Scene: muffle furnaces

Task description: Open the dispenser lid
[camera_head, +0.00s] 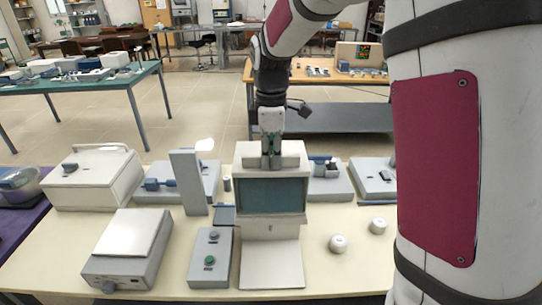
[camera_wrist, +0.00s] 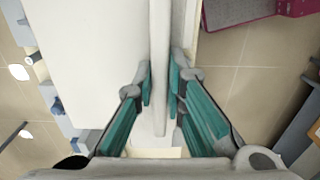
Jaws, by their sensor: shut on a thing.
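A white box-shaped device (camera_head: 303,195) with a dark blue-grey front window (camera_head: 271,196) stands in the middle of the table; it appears to be the dispenser. My gripper (camera_head: 271,160) reaches down from above to its top. In the wrist view my gripper (camera_wrist: 160,95) has its green-padded fingers on both sides of a thin white panel edge (camera_wrist: 160,50) and is shut on it. The panel looks like the lid, seen edge-on. Its hinge is not visible, and I cannot tell how far it is open.
A white lidded box (camera_head: 95,180), a grey upright block (camera_head: 188,182) and a button box (camera_head: 211,258) stand to the left. Two small white round items (camera_head: 338,243) lie at the right front. My own arm hides the right side.

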